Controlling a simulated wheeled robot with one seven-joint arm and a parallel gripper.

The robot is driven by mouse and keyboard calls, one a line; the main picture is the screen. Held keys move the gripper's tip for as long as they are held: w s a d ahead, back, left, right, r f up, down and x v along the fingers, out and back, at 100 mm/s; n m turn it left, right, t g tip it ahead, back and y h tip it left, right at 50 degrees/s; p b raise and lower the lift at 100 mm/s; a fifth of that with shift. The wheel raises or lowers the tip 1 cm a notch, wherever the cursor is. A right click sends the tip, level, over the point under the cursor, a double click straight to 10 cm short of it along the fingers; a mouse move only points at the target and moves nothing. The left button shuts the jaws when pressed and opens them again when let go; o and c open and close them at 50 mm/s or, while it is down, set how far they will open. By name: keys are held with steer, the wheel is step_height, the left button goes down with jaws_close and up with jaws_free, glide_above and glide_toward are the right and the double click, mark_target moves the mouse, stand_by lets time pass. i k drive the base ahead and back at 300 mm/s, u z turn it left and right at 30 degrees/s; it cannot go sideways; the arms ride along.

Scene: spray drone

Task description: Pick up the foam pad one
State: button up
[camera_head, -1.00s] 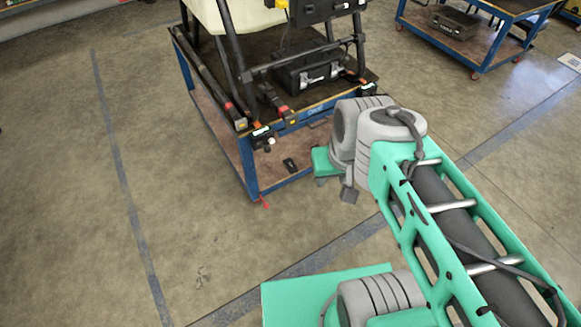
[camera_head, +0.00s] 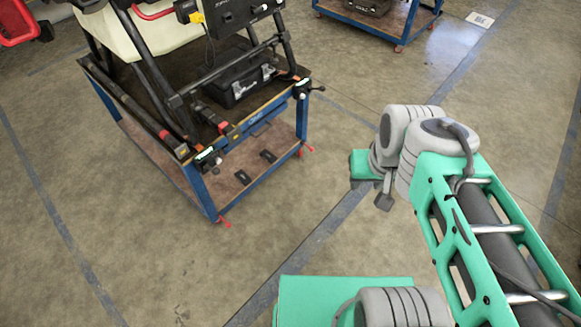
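Two small flat black pieces lie apart on the brown lower shelf of the blue cart, one nearer (camera_head: 243,177) and one farther right (camera_head: 268,157). They look like foam pads, but I cannot tell which one is foam pad one. My green and grey arm is folded on the right side of the picture, well apart from the cart and the pads. My gripper's fingers do not show; the end of the arm is hidden behind the grey joints.
The blue cart (camera_head: 251,145) carries a spray drone (camera_head: 155,48) and a black case (camera_head: 240,78) on top; the top partly roofs the lower shelf. A second blue cart (camera_head: 380,22) stands at the back right. The floor between my arm and the near cart is clear.

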mark_target(243, 178)
steer(key=z, duration=0.8)
steer(key=i, duration=3.45)
steer(key=u, duration=5.15)
